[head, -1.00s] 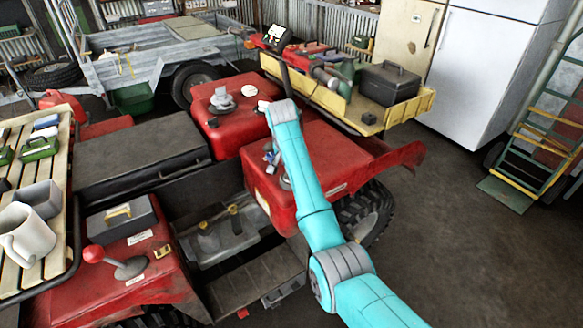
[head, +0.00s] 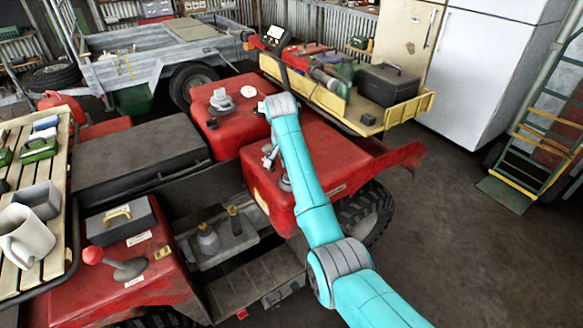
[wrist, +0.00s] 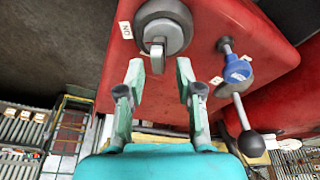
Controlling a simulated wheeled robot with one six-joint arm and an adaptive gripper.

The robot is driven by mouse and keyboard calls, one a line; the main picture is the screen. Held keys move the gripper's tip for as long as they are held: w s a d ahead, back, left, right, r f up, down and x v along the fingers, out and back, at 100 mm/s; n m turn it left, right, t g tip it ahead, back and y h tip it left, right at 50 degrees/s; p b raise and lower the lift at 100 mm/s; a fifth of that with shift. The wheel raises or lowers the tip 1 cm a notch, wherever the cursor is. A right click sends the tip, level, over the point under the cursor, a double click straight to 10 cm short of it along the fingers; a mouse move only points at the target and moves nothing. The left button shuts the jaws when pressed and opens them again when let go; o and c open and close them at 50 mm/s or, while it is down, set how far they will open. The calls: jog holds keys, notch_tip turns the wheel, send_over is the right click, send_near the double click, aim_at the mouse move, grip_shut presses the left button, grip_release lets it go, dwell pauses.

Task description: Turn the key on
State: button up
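The key switch (wrist: 165,22) is a round grey barrel on a red panel, at the top of the wrist view. The key (wrist: 157,52) is a pale upright tab at the barrel's lower side. A small white label (wrist: 126,30) sits left of the barrel. My gripper (wrist: 160,68) is open, with one finger to each side of the key's line. The fingertips are just below the key, and I see no contact. In the head view my gripper (head: 268,152) is small above the red quad (head: 318,160), and the key is too small to make out.
A blue-handled lever (wrist: 238,71) and a black-knobbed lever (wrist: 250,142) stand close to the right finger. A slatted table (head: 52,262) with a mug is at left. A yellow cart (head: 425,103) stands behind.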

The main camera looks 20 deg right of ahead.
jog(key=shift+r, duration=2.95)
